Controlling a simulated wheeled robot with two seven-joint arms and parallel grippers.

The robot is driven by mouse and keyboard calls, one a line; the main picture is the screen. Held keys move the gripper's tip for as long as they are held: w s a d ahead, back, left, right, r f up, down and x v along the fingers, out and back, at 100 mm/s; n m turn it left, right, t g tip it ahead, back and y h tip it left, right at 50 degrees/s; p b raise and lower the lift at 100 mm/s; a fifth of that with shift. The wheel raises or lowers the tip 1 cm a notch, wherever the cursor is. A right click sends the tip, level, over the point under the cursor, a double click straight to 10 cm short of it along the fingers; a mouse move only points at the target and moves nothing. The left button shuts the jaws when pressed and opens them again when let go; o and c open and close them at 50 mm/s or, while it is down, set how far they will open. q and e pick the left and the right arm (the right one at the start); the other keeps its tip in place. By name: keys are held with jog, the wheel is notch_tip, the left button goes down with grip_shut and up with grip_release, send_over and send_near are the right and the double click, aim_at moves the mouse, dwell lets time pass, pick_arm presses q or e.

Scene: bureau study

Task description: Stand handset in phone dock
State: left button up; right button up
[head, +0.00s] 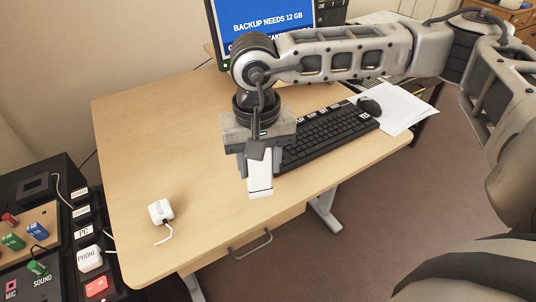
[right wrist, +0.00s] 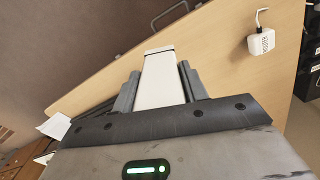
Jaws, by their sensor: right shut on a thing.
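The handset (head: 260,176) is a white, slim block in the head view, held over the desk near its front edge. My right gripper (head: 258,165) is shut on it, with its lower end sticking out below the fingers. In the right wrist view the handset (right wrist: 161,80) stands out between the two grey fingers. I cannot pick out the phone dock for certain. A dark box with a recessed top (head: 36,187) stands at the left, but I cannot tell what it is. My left gripper is not in view.
A white labelled block (head: 160,211) with a cable lies on the desk (head: 140,130); it also shows in the right wrist view (right wrist: 261,42). The keyboard (head: 330,133), mouse (head: 369,106) and papers lie right. A PHONE plug (head: 90,258) is at lower left. The desk's left half is mostly clear.

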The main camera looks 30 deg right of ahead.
jog(key=m, duration=0.1)
jog(key=a+m, duration=0.1)
jog(key=shift+m, duration=0.4)
jog(key=m, duration=0.2)
jog(key=shift+a+r+m+b, duration=0.2)
jog(key=shift+a+m+b, duration=0.1)
jog(key=m, duration=0.3)
jog(key=shift+a+r, duration=0.2)
jog(key=shift+a, duration=0.2)
jog(key=a+r+m+b, duration=0.1)
jog(key=a+r+m, duration=0.1)
jog(key=m, duration=1)
jog(key=a+r+m+b, duration=0.1)
jog(key=a+m, duration=0.1)
jog(key=m, duration=1)
jog(key=w+d+f, duration=0.1)
jog(key=w+f, duration=0.3)
jog(key=w+d+f, duration=0.1)
jog(key=w+f, duration=0.3)
jog(key=w+d+f, duration=0.1)
jog(key=w+f, duration=0.3)
jog(key=shift+w+d+f+p, duration=0.3)
jog(key=shift+d+f, duration=0.05)
jog(key=shift+d, duration=0.05)
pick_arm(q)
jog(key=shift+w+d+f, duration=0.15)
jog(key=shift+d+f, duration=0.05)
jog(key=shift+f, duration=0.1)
